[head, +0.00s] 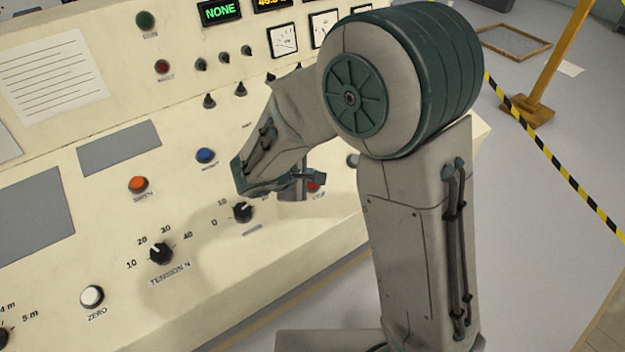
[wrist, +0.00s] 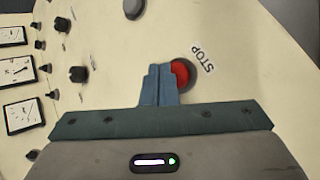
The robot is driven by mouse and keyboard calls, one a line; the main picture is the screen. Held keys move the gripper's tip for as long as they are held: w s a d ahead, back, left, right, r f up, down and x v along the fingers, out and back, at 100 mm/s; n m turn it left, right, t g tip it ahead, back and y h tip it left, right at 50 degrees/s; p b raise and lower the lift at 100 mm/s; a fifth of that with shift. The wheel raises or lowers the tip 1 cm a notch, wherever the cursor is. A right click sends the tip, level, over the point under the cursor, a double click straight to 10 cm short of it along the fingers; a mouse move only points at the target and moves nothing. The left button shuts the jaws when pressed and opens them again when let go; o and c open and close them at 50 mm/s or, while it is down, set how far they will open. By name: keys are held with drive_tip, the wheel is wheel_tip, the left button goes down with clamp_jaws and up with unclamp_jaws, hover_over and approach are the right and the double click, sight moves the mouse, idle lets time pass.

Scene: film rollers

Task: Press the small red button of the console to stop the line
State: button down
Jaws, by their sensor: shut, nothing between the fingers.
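The console (head: 80,255) is cream, with a sloping desk and an upright panel. A red button (head: 313,187) sits on the desk, partly hidden by my gripper in the head view. In the wrist view the red button (wrist: 181,73) has a dark surround and a STOP label beside it. My gripper (head: 292,192) is shut and empty, its fingers pointing down at the desk. In the wrist view my gripper's blue-grey fingertips (wrist: 159,72) are just left of the red button and overlap its edge. I cannot tell whether they touch it.
A black knob (head: 243,211) stands close to my gripper. A blue button (head: 205,155), an orange button (head: 138,184), a white ZERO button (head: 92,296) and a tension knob (head: 161,253) are further left. Another small red button (head: 162,67) is on the upright panel.

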drive_tip(key=shift+r, duration=0.1)
drive_tip(key=shift+s+d+r+p, duration=0.15)
drive_tip(key=shift+r+p, duration=0.3)
drive_tip(key=shift+r, duration=0.3)
drive_tip(key=shift+s+d+r+p, duration=0.15)
drive_tip(key=shift+r+p, duration=0.3)
drive_tip(key=shift+r, duration=0.35)
drive_tip(key=shift+s+r+p, duration=0.15)
drive_tip(key=shift+r+p, duration=0.3)
drive_tip(key=shift+r, duration=0.3)
